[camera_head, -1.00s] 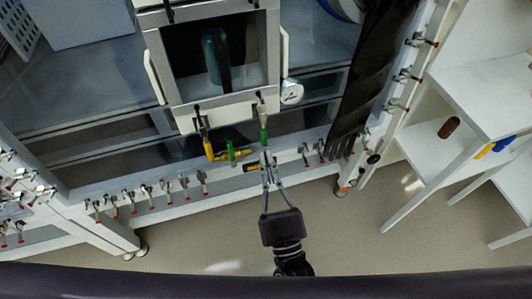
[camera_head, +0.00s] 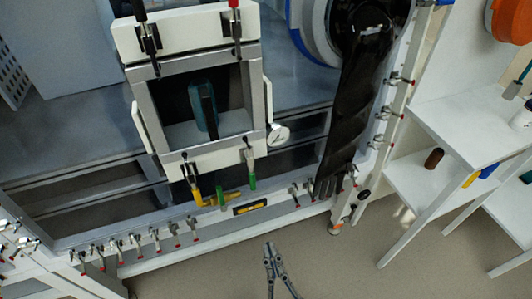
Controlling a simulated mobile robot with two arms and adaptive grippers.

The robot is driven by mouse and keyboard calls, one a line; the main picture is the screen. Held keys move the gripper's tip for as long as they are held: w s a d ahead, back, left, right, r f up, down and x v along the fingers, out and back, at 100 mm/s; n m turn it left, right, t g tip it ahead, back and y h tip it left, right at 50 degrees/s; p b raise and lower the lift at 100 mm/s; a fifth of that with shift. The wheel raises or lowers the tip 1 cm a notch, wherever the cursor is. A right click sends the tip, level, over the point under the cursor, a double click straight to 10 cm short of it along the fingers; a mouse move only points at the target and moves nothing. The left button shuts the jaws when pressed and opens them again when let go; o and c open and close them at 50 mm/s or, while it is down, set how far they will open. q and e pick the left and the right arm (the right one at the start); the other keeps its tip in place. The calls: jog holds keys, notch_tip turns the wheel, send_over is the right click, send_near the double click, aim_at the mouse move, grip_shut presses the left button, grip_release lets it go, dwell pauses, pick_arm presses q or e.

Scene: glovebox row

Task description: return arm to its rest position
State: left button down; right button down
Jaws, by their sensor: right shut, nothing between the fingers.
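My right gripper (camera_head: 270,247) is in the lower middle of the head view, over the bare floor in front of the glovebox row. Its fingers are shut with nothing between them. It is apart from the glovebox frame and its clamps. My left gripper is not in the view. The glovebox's small square chamber (camera_head: 140,105) stands above and to the left of the gripper, with a dark teal object (camera_head: 205,108) seen inside its opening.
Yellow-green valve handles (camera_head: 213,199) and several red-tipped clamps (camera_head: 175,230) line the front frame. A gauge (camera_head: 278,134) sits beside the chamber. A black glove (camera_head: 350,110) hangs right of it. A white shelf (camera_head: 460,125) stands at right. The floor (camera_head: 350,265) is clear.

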notch_tip(320, 180, down, 19)
jog(key=w+n+g, duration=0.1)
jog(key=n+g, duration=0.1)
jog(key=g, duration=0.4)
jog(key=s+d+f+m+g+h, duration=0.1)
jog(key=s+d+f+g, duration=0.15)
jog(key=f, duration=0.65)
jog(key=s+d+f+g+h, duration=0.1)
jog(key=s+d+f+g, duration=0.2)
jog(key=f, duration=0.6)
jog(key=s+d+f+m+g+h, duration=0.1)
jog(key=s+d+f+g+h, duration=0.1)
jog(key=s+d+f+g, duration=0.3)
jog(key=s+d+f+m+g+h, duration=0.2)
jog(key=s+d+f+g, duration=0.3)
jog(key=s+d+f, duration=0.5)
jog(key=s+f, duration=0.1)
jog(key=s, duration=0.4)
jog(key=shift+s+d+p, duration=0.15)
jog(key=shift+d+p, duration=0.2)
